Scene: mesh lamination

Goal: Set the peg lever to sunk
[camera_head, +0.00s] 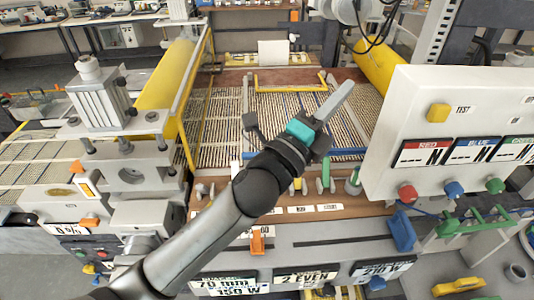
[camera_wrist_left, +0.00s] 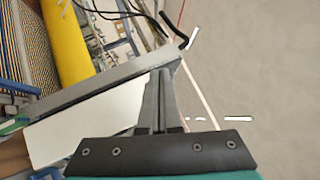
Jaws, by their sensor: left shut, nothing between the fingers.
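My left gripper (camera_head: 347,86) reaches in from the left over the mesh bed, with its long grey fingers shut together and empty. In the left wrist view its fingers (camera_wrist_left: 158,80) are also shut, and they show in front of the edge of a pale panel. I cannot tell for certain which lever is the peg lever. An orange lever (camera_head: 257,241) is on the front face, a blue lever (camera_head: 402,232) is right of it, and a green lever (camera_head: 474,220) is at the far right. My left gripper appears apart from these levers. My right gripper is not in view.
A white control panel (camera_head: 378,160) with coloured buttons stands at the right, close to my left gripper. Small upright parts line the bed's front edge, partly hidden by my arm. A yellow roller (camera_head: 168,80) lies at the left, and another (camera_head: 382,68) at the right.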

